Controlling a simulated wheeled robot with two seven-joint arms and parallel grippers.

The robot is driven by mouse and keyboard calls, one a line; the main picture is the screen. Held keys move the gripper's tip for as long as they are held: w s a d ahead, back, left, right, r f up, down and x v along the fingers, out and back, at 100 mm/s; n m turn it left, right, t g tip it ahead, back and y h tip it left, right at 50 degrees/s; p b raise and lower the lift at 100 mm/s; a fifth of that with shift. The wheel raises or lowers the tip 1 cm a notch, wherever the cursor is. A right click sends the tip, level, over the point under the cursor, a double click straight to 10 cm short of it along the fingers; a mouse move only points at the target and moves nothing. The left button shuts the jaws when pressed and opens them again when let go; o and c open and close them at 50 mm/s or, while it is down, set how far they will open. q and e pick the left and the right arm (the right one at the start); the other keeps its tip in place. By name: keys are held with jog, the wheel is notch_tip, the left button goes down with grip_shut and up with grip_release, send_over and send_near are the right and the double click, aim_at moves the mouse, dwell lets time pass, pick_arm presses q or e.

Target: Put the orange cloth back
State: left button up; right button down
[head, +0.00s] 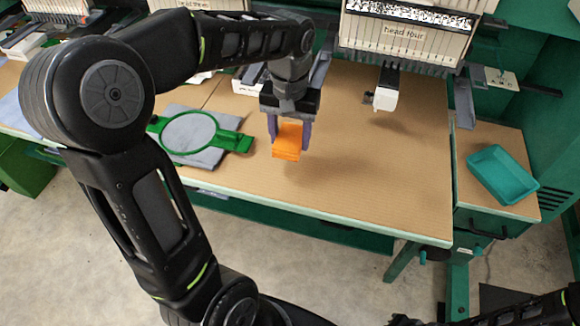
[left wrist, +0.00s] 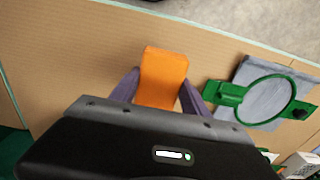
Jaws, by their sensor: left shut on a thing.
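The orange cloth (head: 287,142) is a small folded block between the fingers of my left gripper (head: 290,134). The gripper is shut on it and points down over the tan table. In the left wrist view the cloth (left wrist: 162,78) sits between the two purple fingers (left wrist: 160,95). I cannot tell for certain whether its underside touches the table. My right gripper is not clearly in view; only a dark part of my own body shows at the lower right of the head view.
A green hoop (head: 189,132) on grey fabric lies left of the cloth. A machine head labelled "head four" (head: 404,33) and its white needle part (head: 385,98) stand behind. A teal tray (head: 502,174) rests on the right side table. The table (head: 390,180) right of the cloth is clear.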

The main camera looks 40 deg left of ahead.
pick_arm(q)
send_over(290, 172)
notch_tip(290, 172, down, 5)
jog(key=shift+a+f, duration=0.1)
jog(key=shift+f, duration=0.1)
jog(key=shift+f, duration=0.1)
jog(key=shift+f, duration=1.75)
jog(key=shift+f, duration=0.2)
jog(key=o, duration=1.3)
jog(key=shift+r, duration=0.15)
notch_tip(290, 172, up, 12)
jog(key=shift+r, duration=0.1)
